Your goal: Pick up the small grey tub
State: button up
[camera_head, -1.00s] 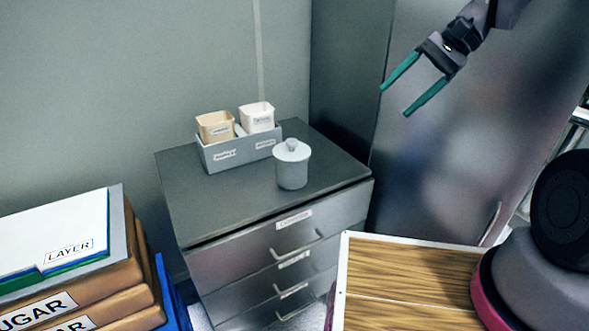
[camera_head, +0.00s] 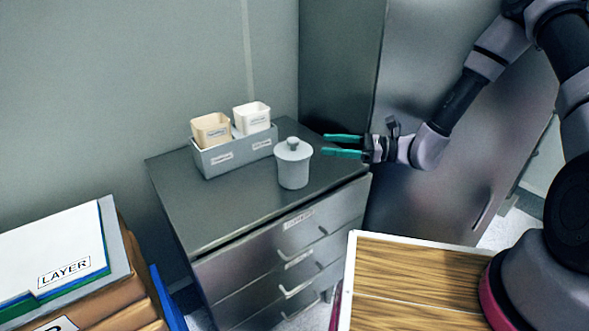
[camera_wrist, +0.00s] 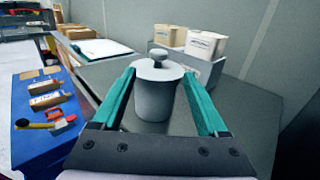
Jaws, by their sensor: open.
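The small grey tub (camera_head: 293,169), with a knobbed lid, stands upright on the dark top of the drawer cabinet (camera_head: 225,218). My gripper (camera_head: 325,145) is open and empty to the right of the tub, fingers pointing left towards it. In the wrist view the tub (camera_wrist: 158,100) shows ahead between the two green fingers (camera_wrist: 160,88). The head view shows a gap between the fingertips and the tub.
A grey holder (camera_head: 240,155) with a tan box (camera_head: 211,131) and a white box (camera_head: 252,117) stands behind the tub, near the wall. A tall metal cabinet (camera_head: 420,190) rises at the right. The cabinet top's front left is clear.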

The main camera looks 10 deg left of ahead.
aim_at(293, 139)
jog(key=a, duration=0.7)
jog(key=s+a, duration=0.1)
jog(key=a, duration=0.2)
jog(key=shift+a, duration=0.3)
grip_shut()
dwell(1.0)
